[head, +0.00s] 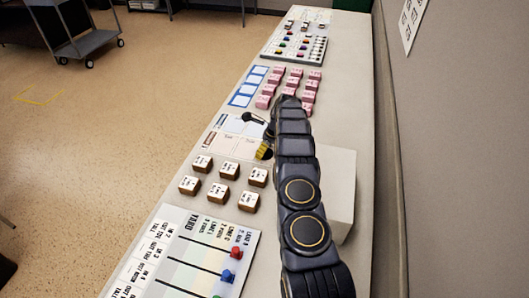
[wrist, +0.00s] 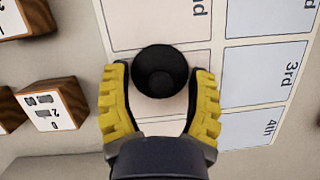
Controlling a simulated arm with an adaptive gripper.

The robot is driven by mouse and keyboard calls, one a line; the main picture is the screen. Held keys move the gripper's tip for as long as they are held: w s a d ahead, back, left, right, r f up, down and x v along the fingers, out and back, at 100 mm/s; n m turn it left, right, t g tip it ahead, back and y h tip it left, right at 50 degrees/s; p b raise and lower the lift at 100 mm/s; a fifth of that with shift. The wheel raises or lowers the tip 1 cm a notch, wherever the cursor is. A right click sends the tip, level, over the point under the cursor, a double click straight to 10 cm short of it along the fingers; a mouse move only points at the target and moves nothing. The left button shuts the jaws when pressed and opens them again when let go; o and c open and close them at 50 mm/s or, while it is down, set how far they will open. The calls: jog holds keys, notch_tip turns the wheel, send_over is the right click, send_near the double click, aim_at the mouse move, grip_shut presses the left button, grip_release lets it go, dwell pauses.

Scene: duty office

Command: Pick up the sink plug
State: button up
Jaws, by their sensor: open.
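The sink plug (wrist: 160,72) is a round black piece with a raised round centre, seen from above in the wrist view. It lies on a printed card and sits between the tips of my open gripper (wrist: 160,90). The yellow ribbed fingers stand to its left and right; I cannot tell whether they touch it. My gripper (head: 264,151) shows there as a bit of yellow, mostly hidden behind my arm.
Wooden blocks with white labels (head: 228,169) stand on the long counter (head: 345,60), near side. Pink blocks (head: 267,90) stand farther along. A slider board (head: 190,262) lies at the front. A white box (head: 340,185) stands right of my arm, near the wall.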

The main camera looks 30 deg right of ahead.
jog(key=shift+r, duration=0.1)
grip_shut()
